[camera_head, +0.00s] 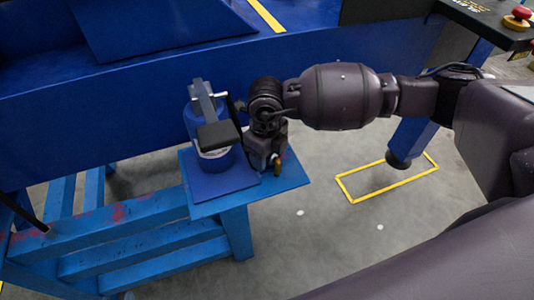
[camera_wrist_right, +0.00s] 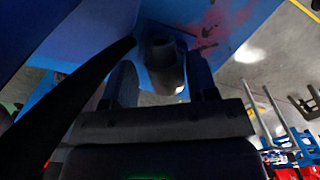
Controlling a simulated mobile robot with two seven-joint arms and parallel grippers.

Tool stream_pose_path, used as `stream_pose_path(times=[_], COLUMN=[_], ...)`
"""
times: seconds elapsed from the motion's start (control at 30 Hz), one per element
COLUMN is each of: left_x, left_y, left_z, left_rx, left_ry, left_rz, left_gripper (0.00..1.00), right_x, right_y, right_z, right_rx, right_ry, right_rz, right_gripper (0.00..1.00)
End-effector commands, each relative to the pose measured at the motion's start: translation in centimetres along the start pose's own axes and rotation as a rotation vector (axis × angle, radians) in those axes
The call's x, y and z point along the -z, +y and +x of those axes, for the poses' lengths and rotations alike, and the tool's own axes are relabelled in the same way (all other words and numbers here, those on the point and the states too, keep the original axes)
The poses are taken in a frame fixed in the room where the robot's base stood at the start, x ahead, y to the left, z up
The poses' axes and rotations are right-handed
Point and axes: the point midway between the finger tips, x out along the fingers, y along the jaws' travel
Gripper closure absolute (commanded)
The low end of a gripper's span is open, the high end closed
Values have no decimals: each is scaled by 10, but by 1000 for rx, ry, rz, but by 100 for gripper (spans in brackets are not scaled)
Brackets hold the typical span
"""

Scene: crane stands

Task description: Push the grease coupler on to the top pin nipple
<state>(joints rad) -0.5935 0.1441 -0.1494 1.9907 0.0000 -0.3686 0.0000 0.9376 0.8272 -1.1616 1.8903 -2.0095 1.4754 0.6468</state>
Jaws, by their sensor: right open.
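My right gripper (camera_head: 218,128) comes in from the right at a blue canister (camera_head: 193,122) with a white label, on a small blue shelf. A grey metal lever-like part (camera_head: 203,97) stands over the canister's top. In the right wrist view, the fingers of my right gripper (camera_wrist_right: 161,82) are apart. A dark round part (camera_wrist_right: 163,62) shows between and beyond them; I cannot tell whether it is the grease coupler or whether they touch it. A thick black curved strip (camera_wrist_right: 75,100), perhaps a hose, crosses on the left. I cannot make out the top pin nipple. My left gripper is not seen.
The small blue shelf (camera_head: 275,186) has little free room. A large blue beam (camera_head: 100,120) runs behind it. Blue framework (camera_head: 130,220) with red-worn patches stands at lower left. A red stop button (camera_head: 517,18) is at top right. A yellow outline (camera_head: 350,200) marks open floor.

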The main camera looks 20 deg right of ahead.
Motion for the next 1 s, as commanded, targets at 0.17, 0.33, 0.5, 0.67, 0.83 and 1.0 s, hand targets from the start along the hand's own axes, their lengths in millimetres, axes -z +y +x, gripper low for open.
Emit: stream_pose_path(times=[0.17,0.33,0.5,0.67,0.83,1.0], left_x=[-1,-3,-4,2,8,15], left_y=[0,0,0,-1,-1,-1], left_z=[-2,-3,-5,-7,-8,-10], left_rx=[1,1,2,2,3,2], left_ry=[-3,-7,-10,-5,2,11], left_rz=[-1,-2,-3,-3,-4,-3], left_gripper=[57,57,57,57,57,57], right_x=[-1,-1,-1,-1,-1,-1], right_y=[-2,-2,-3,-3,-3,-3], right_z=[-3,-3,-6,-12,-20,-26], right_rx=[5,6,8,9,9,9], right_ry=[-2,-3,-5,-6,-6,-5], right_rz=[1,2,2,3,3,3], right_gripper=[67,91,92,92,92,92])
